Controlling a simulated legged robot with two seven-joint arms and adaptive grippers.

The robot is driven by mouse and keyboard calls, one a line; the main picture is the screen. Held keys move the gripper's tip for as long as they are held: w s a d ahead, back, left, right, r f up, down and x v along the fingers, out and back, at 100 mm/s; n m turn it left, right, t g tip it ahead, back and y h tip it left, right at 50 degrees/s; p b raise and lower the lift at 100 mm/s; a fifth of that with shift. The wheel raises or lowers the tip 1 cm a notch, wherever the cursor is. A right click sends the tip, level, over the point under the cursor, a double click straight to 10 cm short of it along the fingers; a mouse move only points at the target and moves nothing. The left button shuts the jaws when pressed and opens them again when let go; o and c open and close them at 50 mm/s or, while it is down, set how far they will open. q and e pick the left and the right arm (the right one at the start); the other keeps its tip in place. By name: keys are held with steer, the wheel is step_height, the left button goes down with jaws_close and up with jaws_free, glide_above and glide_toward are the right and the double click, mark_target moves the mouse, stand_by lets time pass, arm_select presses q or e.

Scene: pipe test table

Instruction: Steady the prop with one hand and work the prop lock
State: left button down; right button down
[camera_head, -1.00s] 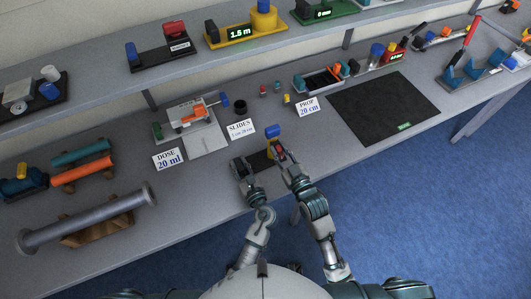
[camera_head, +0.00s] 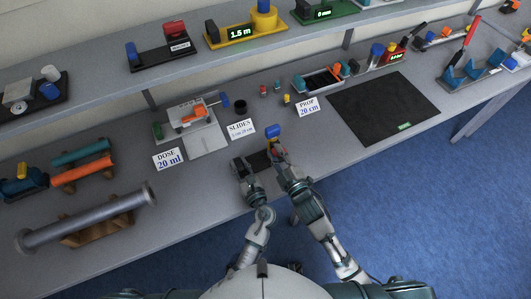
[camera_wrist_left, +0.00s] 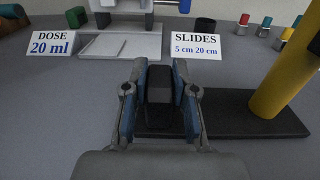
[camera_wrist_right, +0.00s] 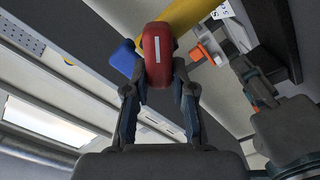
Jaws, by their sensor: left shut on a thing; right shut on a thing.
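The prop stands near the table's front edge, with a dark base (camera_head: 259,160), a blue piece on top (camera_head: 273,131) and a yellow column (camera_wrist_left: 288,78). My left gripper (camera_head: 243,165) is shut on an upright dark block (camera_wrist_left: 158,98) at the base's left end. My right gripper (camera_head: 277,153) is at the column. In the right wrist view, the right gripper (camera_wrist_right: 158,85) is shut on the red lock (camera_wrist_right: 157,52), which has a white stripe. The yellow column (camera_wrist_right: 192,14) and blue piece (camera_wrist_right: 122,58) lie just beyond it.
A PROP 20 cm card (camera_head: 308,107) and a SLIDES card (camera_head: 239,129) stand behind the prop. A dark mat (camera_head: 383,108) lies to the right. A DOSE card (camera_head: 168,158) and a grey pipe on wooden supports (camera_head: 88,219) are to the left.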

arm_select(q)
steer(key=shift+d, duration=0.3)
arm_select(e)
steer(key=shift+s+a+f, duration=0.1)
steer(key=shift+a+f, duration=0.05)
steer(key=shift+a, duration=0.1)
steer(key=n, duration=0.3)
steer(key=shift+a+f+n, duration=0.1)
steer(key=shift+f+n, duration=0.2)
steer(key=shift+n, duration=0.1)
steer(key=n, duration=0.3)
steer(key=shift+s+f+n, duration=0.1)
steer(key=shift+f+n, duration=0.2)
steer(key=c, duration=0.9)
jaws_free()
arm_select(q)
steer(key=shift+a, duration=0.1)
